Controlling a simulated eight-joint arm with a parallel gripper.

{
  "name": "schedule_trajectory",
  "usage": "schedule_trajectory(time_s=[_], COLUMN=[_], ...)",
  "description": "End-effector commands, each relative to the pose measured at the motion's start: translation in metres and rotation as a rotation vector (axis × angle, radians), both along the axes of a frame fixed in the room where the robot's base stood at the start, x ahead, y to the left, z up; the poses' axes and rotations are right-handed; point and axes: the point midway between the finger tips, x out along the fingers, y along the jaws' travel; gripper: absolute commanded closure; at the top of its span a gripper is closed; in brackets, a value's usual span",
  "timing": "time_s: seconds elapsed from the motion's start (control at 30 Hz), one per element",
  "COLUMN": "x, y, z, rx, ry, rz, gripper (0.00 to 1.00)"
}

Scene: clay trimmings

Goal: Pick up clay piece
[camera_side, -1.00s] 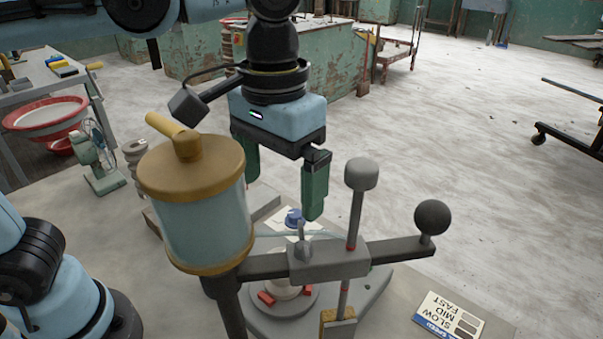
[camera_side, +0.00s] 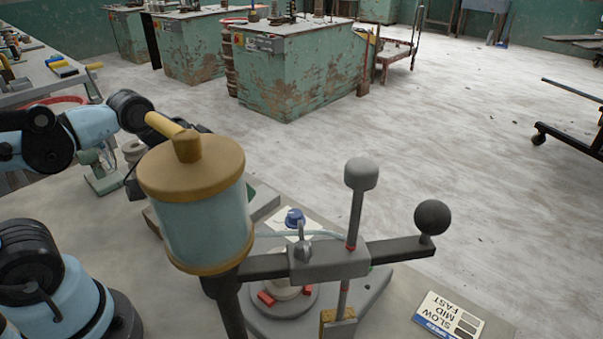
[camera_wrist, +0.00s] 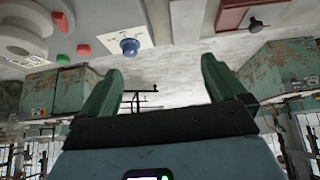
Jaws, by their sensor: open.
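My gripper (camera_wrist: 163,72) shows in the wrist view with its two green fingers wide apart and nothing between them. In the side view, my arm reaches low behind the yellow-lidded canister, which hides most of the gripper. I cannot make out a clay piece for certain in either view. A round grey wheel (camera_side: 272,306) with red blocks (camera_side: 265,298) and a pale middle stands under the machine's crossbar. In the wrist view, part of a pale round form (camera_wrist: 22,38) shows at the upper left, apart from the fingers.
The canister (camera_side: 205,225) and crossbar (camera_side: 400,249) with a black ball (camera_side: 432,217) stand over the wheel. A blue knob (camera_side: 294,217) sits behind; it also shows in the wrist view (camera_wrist: 129,46). A speed card (camera_side: 450,317) lies right.

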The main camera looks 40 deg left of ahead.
Motion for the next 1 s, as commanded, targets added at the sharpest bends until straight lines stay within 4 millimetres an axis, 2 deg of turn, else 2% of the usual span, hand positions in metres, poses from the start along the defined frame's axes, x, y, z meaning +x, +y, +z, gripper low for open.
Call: schedule_trajectory(time_s=[0.17, 0.63, 0.77, 1.0], x=[-0.001, -0.001, 0.0, 0.0], y=[0.007, 0.001, -0.013, -0.053], z=[-0.005, -0.009, -0.019, -0.034], rx=[0.013, 0.006, -0.021, -0.149], ry=[-0.026, 0.018, 0.108, 0.201], rz=[0.003, -0.05, -0.203, -0.663], gripper=[0.07, 0.07, 0.07, 0.07])
